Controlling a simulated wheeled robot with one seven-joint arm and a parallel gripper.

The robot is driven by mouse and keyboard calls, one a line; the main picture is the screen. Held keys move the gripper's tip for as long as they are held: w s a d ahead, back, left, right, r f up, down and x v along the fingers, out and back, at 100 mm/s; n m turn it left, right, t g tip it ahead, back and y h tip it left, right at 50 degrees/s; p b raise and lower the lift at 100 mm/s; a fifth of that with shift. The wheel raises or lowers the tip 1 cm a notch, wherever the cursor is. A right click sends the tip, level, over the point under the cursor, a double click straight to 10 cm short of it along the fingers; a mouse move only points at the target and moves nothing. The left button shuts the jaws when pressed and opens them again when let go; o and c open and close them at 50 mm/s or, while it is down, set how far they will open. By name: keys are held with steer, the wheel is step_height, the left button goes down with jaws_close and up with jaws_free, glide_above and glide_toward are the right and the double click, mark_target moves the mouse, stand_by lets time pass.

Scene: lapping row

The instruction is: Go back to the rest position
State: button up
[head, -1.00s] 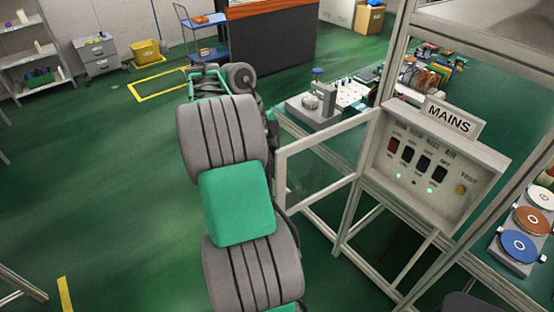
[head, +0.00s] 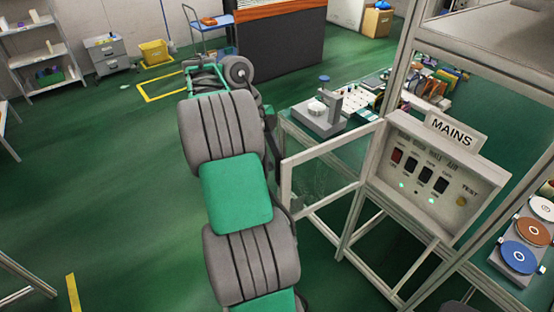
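My arm, grey and green, stretches up the middle of the head view, away from me over the green floor. Its far end, around my gripper (head: 203,80), is mostly hidden behind the arm's own links. I cannot make out the fingers or whether they hold anything. The arm stands just left of the pale frame with its open glazed door (head: 325,172). I cannot tell the gap between them.
The MAINS panel (head: 435,170) with switches and green lights is on the frame at right. A bench holds a grey stand (head: 318,112) and coloured discs (head: 520,257). A yellow bin (head: 154,52), blue trolley (head: 215,20) and shelves (head: 35,55) stand behind. Floor at left is clear.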

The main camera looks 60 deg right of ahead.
steer(key=p+v, duration=0.1)
steer(key=v, duration=0.1)
steer(key=shift+w+r, duration=0.1)
steer(key=shift+r, duration=0.15)
steer(key=w+a+r+n+t+h+b, duration=0.15)
steer(key=w+a+n, duration=0.25)
steer(key=a+n, duration=0.5)
steer(key=w+a+r+n+t+h+b, duration=0.1)
steer(key=w+a+r+n+t+h, duration=0.15)
steer(key=a+n, duration=0.55)
steer(key=a+f+n+t+y, duration=0.2)
steer(key=a+n, duration=0.6)
steer(key=a, duration=0.1)
steer(key=s+a+f+n+t+y, duration=0.1)
steer(key=a+f+n+t+y, duration=0.1)
steer(key=a+n, duration=0.7)
steer(key=shift+a+f+n+t, duration=0.3)
steer(key=shift+a+f+t, duration=0.2)
steer(key=shift+a+f, duration=0.15)
